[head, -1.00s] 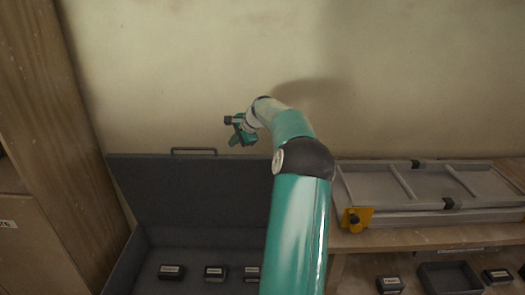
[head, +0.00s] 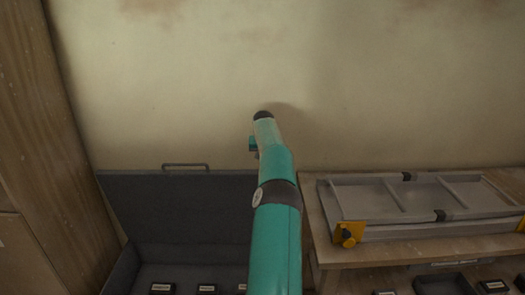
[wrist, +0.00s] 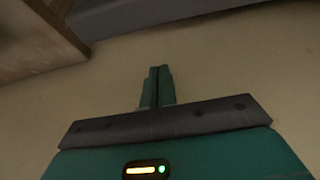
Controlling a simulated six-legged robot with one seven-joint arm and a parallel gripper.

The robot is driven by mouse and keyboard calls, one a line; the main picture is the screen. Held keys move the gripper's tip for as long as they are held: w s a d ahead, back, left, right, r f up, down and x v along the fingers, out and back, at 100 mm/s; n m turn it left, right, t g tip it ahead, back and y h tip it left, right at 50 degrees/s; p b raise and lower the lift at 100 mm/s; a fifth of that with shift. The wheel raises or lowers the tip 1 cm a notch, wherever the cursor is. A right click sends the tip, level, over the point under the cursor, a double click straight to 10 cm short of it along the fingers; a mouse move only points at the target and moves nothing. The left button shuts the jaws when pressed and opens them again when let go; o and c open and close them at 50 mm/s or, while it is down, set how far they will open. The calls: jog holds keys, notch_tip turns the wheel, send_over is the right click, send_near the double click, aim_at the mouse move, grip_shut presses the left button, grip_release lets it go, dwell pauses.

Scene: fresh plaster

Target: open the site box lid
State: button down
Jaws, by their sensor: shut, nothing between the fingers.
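The dark grey site box (head: 126,268) stands low against the wall. Its lid (head: 175,205) is raised, standing upright at the back, with a bar handle (head: 185,166) on its top edge. My gripper (head: 253,143) is above and to the right of the handle, near the plaster wall, apart from the lid and mostly hidden behind my arm. In the wrist view my gripper (wrist: 157,84) has its fingers together with nothing between them, in front of plain plaster. My arm covers the lid's right end.
Several small labelled dark boxes (head: 207,288) lie inside the site box. To the right, a wooden bench (head: 400,248) carries a grey frame (head: 410,196) with a yellow clamp (head: 347,233). A wooden upright (head: 50,150) stands at left. The wall (head: 390,80) above is bare.

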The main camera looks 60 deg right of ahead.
jog(key=shift+s+a+f, duration=0.3)
jog(key=shift+a+f, duration=0.25)
jog(key=shift+f, duration=0.2)
jog(key=shift+s+a+f, duration=0.25)
jog(key=shift+a+f, duration=0.3)
jog(key=shift+f, duration=0.2)
jog(key=shift+a, duration=0.15)
